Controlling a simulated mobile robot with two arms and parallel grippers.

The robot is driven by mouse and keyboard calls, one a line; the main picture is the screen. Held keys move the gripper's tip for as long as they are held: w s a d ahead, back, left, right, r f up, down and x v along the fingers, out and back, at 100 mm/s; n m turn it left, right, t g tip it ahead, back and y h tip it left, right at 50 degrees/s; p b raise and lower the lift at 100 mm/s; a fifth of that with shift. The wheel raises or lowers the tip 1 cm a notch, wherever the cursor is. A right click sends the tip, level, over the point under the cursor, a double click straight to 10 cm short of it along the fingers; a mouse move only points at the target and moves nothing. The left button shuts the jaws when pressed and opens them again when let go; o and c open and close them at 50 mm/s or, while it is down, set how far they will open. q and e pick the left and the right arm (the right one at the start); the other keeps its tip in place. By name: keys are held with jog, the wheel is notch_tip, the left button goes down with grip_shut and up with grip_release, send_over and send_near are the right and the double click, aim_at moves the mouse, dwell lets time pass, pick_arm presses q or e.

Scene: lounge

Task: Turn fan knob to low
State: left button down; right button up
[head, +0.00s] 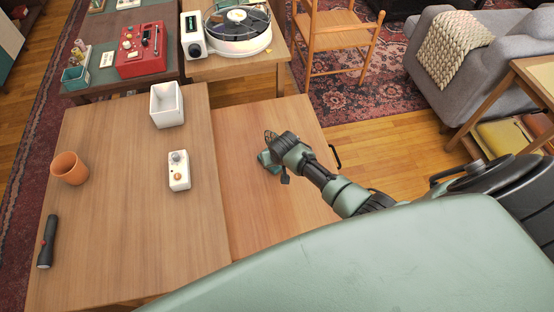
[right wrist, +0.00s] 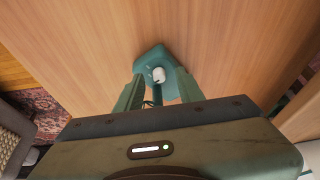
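A small teal box (right wrist: 152,58) with a white knob (right wrist: 158,75) on its face shows in the right wrist view. In the head view the teal box (head: 266,163) is partly hidden by my right gripper. My right gripper (right wrist: 160,78) is open, with one green finger on each side of the white knob. I cannot tell whether the fingers touch it. A white box (head: 180,182) with a grey knob (head: 177,157) and an orange-brown knob (head: 178,177) stands on the table, left of my right gripper. My left gripper is not in view.
The wooden table (head: 120,235) also holds an orange cup (head: 70,168), a black flashlight (head: 47,242) and a white square container (head: 167,105). Behind are a red device (head: 143,50) and a turntable (head: 238,30).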

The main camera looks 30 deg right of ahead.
jog(key=v, duration=0.7)
jog(key=shift+p, duration=0.4)
